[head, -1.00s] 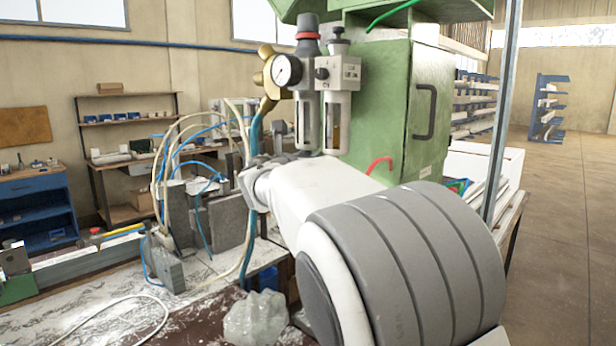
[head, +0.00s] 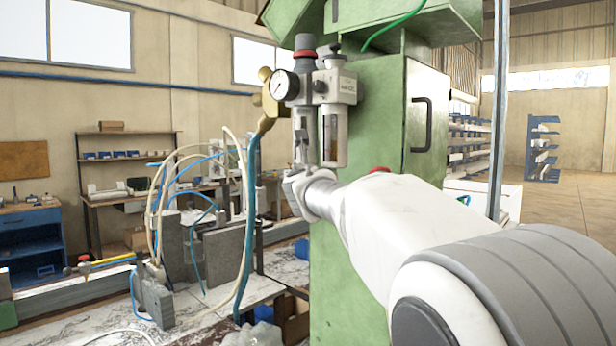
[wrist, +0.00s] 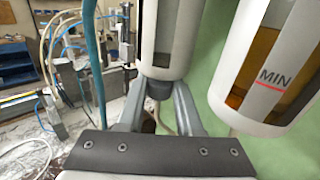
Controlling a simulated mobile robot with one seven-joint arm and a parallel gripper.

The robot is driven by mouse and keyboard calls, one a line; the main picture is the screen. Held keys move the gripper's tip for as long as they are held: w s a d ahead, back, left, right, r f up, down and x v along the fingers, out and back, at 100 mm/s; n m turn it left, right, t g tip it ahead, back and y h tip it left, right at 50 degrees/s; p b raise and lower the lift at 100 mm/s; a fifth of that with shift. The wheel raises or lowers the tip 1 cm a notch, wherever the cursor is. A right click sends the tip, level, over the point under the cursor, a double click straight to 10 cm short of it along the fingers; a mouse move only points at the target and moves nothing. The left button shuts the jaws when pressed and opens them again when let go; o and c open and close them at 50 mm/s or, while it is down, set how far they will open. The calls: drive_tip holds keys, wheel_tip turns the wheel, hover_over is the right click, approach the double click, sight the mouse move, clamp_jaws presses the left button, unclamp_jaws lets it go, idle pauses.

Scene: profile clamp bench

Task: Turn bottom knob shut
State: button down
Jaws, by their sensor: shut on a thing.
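The bottom knob (wrist: 160,88) is a small dark piece under the left bowl (wrist: 168,45) of the filter unit in the wrist view. My gripper (wrist: 160,92) is shut on it, one grey finger on each side. In the head view my gripper (head: 305,180) reaches up to the underside of the left bowl (head: 304,138), and the knob itself is hidden there. The bowl hangs upright on the green machine, below a grey top with a red ring.
A second bowl (head: 333,137) with amber liquid and a MIN mark hangs close on the right. A blue hose (head: 250,190) runs down on the left. The green cabinet (head: 385,120) stands right behind. A pressure gauge (head: 285,84) sits above.

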drive_tip(key=c, duration=0.6)
unclamp_jaws()
drive_tip(key=shift+s, duration=0.1)
drive_tip(key=s, duration=0.5)
drive_tip(key=s+d+b, duration=0.1)
drive_tip(key=s, duration=0.5)
drive_tip(key=s+d+b, duration=0.1)
drive_tip(key=s, duration=0.5)
drive_tip(key=shift+s, duration=0.1)
drive_tip(key=shift+a, duration=0.1)
